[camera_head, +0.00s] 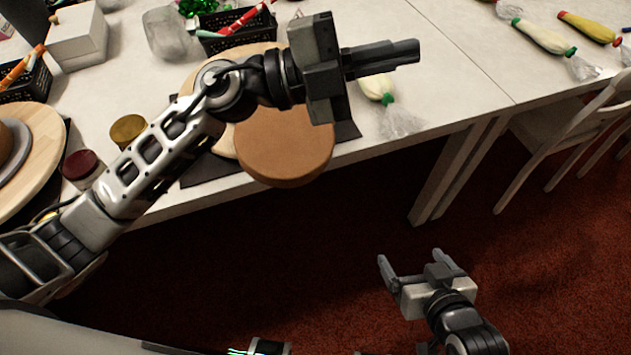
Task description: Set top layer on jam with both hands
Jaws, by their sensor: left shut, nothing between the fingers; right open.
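A round brown cake layer (285,148) is at the table's front edge and juts out past it. It overlaps a wooden turntable (228,141) on a dark mat, and my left arm covers part of both. My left gripper (385,58) is shut and empty, above the table to the upper right of the cake layer. My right gripper (412,267) is open and empty, low over the red floor, in front of the table and apart from the cake. No jam surface can be made out.
A second wooden turntable (42,165) with a grey plate and brown cake is at the left edge. Jars (128,130) stand between the turntables. A white box (77,35) and black baskets (235,38) are behind. Piping bags (545,37) lie at right. White chairs (570,125) stand at the right.

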